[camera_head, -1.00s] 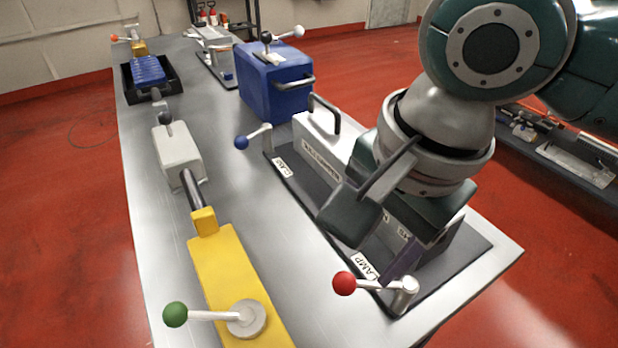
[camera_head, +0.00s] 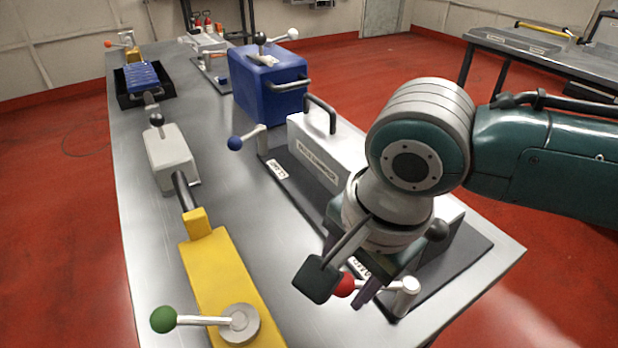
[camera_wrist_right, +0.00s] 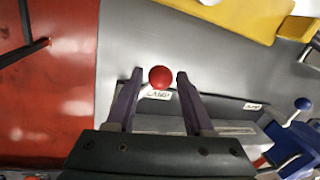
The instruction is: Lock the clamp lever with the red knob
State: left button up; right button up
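The red knob (camera_head: 346,286) is on the end of a silver clamp lever (camera_head: 378,287). The lever runs right to an upright post (camera_head: 408,286) at the near corner of a dark base plate. My right gripper (camera_head: 341,286) is low over the knob, its dark fingers either side of it and partly hiding it. In the right wrist view, the red knob (camera_wrist_right: 160,76) sits between the two spread fingertips, with gaps visible on both sides. The lever's shaft is mostly hidden there. A label reading "CLAMP" (camera_wrist_right: 158,94) lies behind the knob. My left gripper is not in view.
A white box with a black handle (camera_head: 325,148) stands on the dark plate (camera_head: 470,244). A blue-knobbed lever (camera_head: 236,143) is at its far end. A yellow bar with a green-knobbed lever (camera_head: 164,319) lies to the left. Bare metal table (camera_head: 290,270) lies between them.

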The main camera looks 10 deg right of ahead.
grip_shut()
dwell(1.1)
